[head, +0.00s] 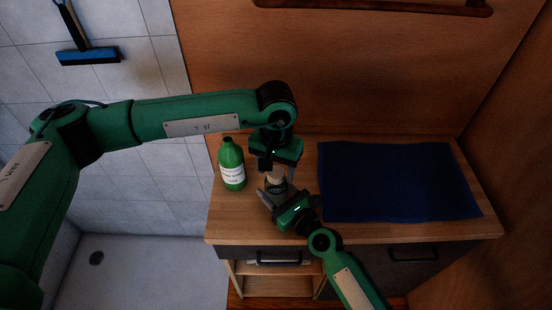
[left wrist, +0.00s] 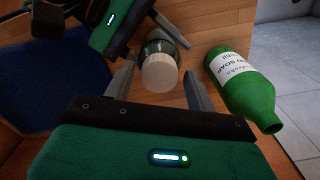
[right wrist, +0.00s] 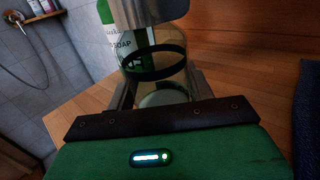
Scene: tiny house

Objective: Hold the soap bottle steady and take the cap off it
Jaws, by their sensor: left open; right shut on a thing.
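A clear glass bottle (right wrist: 155,85) with a black band stands on the wooden counter. Its pale round cap (left wrist: 160,72) is on top and also shows in the head view (head: 277,180). My right gripper (head: 274,194) is shut on the glass body from the front. My left gripper (head: 277,166) points down from above, open, its fingers on either side of the cap in the left wrist view, with gaps to it. A green bottle (head: 232,165) with a white label reading SOAP stands upright to the left, with no cap visible on its neck.
A dark blue cloth (head: 400,182) covers the right of the counter (head: 350,231). A wooden wall stands behind it. Drawers (head: 277,255) and an open shelf are below the front edge. Tiled floor lies to the left.

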